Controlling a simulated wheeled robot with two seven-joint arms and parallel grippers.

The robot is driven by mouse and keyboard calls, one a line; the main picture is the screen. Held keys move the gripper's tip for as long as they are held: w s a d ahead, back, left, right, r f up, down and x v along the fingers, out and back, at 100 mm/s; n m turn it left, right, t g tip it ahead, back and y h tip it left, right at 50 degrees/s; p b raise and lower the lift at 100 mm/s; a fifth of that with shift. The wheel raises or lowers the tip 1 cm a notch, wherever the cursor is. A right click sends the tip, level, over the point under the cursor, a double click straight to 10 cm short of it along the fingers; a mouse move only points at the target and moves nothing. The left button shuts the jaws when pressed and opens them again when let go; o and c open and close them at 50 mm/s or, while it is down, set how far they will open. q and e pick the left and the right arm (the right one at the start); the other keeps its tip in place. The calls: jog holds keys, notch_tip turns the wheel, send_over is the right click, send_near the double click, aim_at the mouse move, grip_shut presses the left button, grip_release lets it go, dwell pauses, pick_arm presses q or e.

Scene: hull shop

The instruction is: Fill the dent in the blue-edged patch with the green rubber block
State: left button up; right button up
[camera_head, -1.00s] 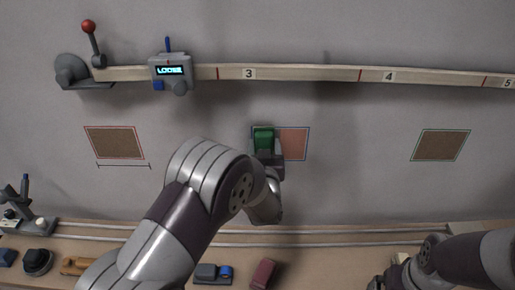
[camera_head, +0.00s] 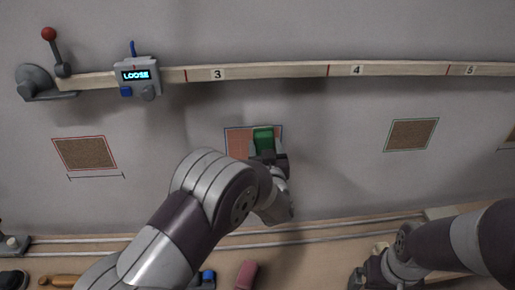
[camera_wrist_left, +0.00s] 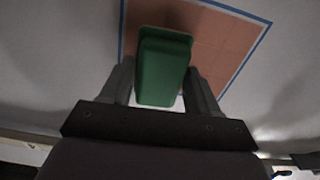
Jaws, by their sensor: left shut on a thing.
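The blue-edged patch (camera_head: 237,142) is a reddish-brown rectangle on the grey wall, in the middle of the head view. My left gripper (camera_head: 266,153) is shut on the green rubber block (camera_head: 263,137), which appears in front of the patch's right part. The left wrist view shows the block (camera_wrist_left: 163,66) between both fingers (camera_wrist_left: 162,92), with the patch (camera_wrist_left: 222,50) behind it. I cannot tell whether the block touches the wall. The dent itself cannot be made out. My right gripper (camera_head: 370,274) is low at the right, partly cut off, its jaws unclear.
A numbered wooden batten (camera_head: 290,72) crosses the wall above, with a display box (camera_head: 137,76) reading LOOSE and a red-knobbed lever (camera_head: 55,52). Red-edged (camera_head: 85,153) and green-edged (camera_head: 411,134) patches flank the blue one. A railed bench (camera_head: 320,232) runs below.

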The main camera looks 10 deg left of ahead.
pick_arm(q)
jog(key=shift+w+d, duration=0.25)
jog(key=shift+d, duration=0.55)
jog(key=shift+w+d, duration=0.2)
jog(key=shift+d, duration=0.6)
jog(key=shift+w+d, duration=0.25)
jog(key=shift+d, duration=0.55)
jog(key=shift+s, duration=0.45)
jog(key=shift+s+d, duration=0.1)
jog(key=shift+s, duration=0.05)
jog(key=shift+s, duration=0.1)
jog(key=p, duration=0.2)
send_near(281, 138)
jog(key=shift+s, duration=0.1)
